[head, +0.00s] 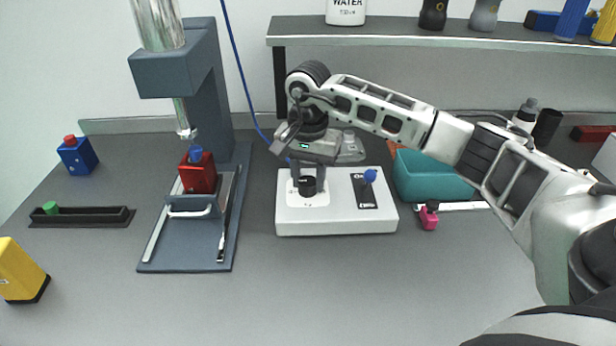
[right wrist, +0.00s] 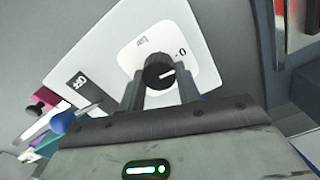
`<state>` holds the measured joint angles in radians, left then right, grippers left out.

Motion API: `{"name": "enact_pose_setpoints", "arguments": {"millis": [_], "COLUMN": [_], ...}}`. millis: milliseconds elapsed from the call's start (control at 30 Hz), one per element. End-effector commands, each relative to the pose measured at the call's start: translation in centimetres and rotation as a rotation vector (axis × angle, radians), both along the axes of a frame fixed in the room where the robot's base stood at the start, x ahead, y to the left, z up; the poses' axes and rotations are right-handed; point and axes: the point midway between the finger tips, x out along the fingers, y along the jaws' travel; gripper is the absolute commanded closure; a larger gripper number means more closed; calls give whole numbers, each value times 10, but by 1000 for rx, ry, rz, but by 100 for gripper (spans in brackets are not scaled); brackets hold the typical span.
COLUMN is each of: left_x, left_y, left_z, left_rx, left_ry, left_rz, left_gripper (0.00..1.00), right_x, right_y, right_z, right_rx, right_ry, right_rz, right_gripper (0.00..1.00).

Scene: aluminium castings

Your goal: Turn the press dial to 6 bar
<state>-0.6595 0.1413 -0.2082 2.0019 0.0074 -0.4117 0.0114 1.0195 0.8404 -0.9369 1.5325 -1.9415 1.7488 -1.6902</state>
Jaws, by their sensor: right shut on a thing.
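The press dial is a black round knob (head: 307,186) on the left of a white control box (head: 335,221). In the right wrist view the knob (right wrist: 158,70) sits on a white plate with a "0" mark; its white line points right, a little below that mark. Other scale marks are mostly hidden. My right gripper (head: 307,174) comes from above and is shut on the dial, one finger on each side; both fingers also show in the right wrist view (right wrist: 159,90). The blue-grey press (head: 207,90) stands to the left. My left gripper is not in view.
A blue-knobbed lever (head: 370,176) stands on the box, right of the dial. A red block (head: 198,177) sits on the press slide.

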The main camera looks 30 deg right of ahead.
Motion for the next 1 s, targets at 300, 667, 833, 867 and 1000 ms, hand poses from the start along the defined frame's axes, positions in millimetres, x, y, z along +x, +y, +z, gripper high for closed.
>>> {"name": "enact_pose_setpoints", "arguments": {"millis": [300,667,833,867,1000], "left_x": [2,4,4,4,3], "left_y": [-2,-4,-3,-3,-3], "left_z": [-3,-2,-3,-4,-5], "left_rx": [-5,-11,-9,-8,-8], "left_ry": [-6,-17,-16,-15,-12], "left_rz": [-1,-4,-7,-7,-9], "left_gripper": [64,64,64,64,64], "right_x": [-1,-2,-3,-3,-3], "right_y": [-1,-1,-1,-1,-1], "right_z": [0,1,1,1,1], "right_rx": [0,0,0,0,0], "right_ry": [-1,-2,-2,-2,-2], "right_rz": [-261,-602,-763,-791,-925], "right_gripper": [89,89,89,89,89]}}
